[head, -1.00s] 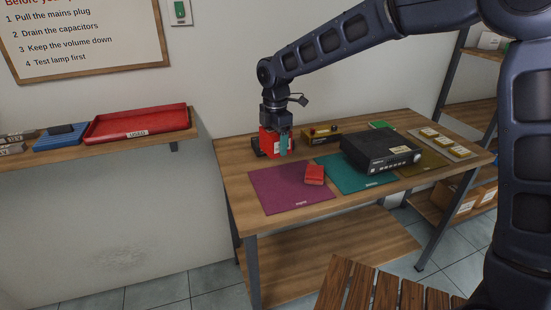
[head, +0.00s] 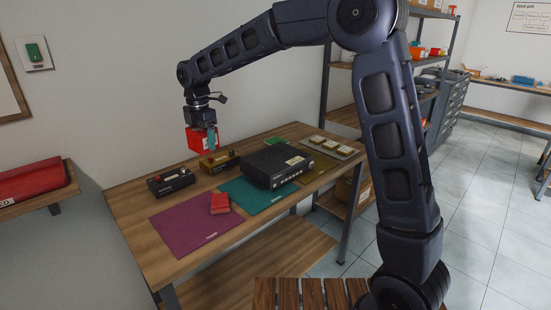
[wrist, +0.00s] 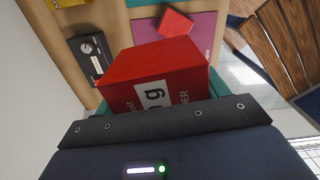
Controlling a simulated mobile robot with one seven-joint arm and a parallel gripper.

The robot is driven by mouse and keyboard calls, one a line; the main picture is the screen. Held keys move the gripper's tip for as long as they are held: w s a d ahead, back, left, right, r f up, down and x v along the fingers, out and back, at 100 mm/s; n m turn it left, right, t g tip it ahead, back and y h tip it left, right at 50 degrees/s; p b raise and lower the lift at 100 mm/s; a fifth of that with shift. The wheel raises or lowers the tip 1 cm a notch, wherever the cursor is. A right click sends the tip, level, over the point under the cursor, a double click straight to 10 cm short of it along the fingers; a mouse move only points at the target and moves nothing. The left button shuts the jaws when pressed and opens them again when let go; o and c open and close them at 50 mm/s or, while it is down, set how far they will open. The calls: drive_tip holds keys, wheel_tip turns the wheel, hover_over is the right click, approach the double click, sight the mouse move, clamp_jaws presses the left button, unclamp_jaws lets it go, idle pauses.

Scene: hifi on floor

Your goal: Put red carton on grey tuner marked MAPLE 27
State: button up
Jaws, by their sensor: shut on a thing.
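My gripper (head: 212,139) is shut on the red carton (head: 201,139) and holds it above the back of the workbench. The carton also shows in the wrist view (wrist: 150,72), with a white label partly hidden by the gripper. A large dark grey or black unit (head: 275,166) lies flat on the teal mat, with a pale label on top and a row of buttons in front. A smaller dark unit with knobs (head: 170,181) stands at the bench's left, below and left of the carton. No marking is readable, so I cannot tell which is MAPLE 27.
A brass-coloured box (head: 219,162) stands below the carton. A small red block (head: 220,203) lies at the edge of the purple mat (head: 188,226). A tray of pale pieces (head: 330,148) sits at the back right. The purple mat is mostly bare.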

drive_tip(key=w+d+r, duration=0.2)
drive_tip(key=w+d, duration=0.8)
drive_tip(key=w, duration=0.3)
wheel_tip(320, 180, up, 3)
drive_tip(key=m, duration=0.1)
hover_over(276, 157)
drive_tip(key=f, duration=2)
drive_tip(key=shift+w+d, duration=0.1)
drive_tip(key=shift+w, duration=0.1)
drive_tip(key=o, duration=1.2)
drive_tip(key=shift+f, duration=0.1)
drive_tip(key=shift+c, duration=0.2)
wheel_tip(276, 157, up, 12)
drive_tip(key=shift+r, duration=0.2)
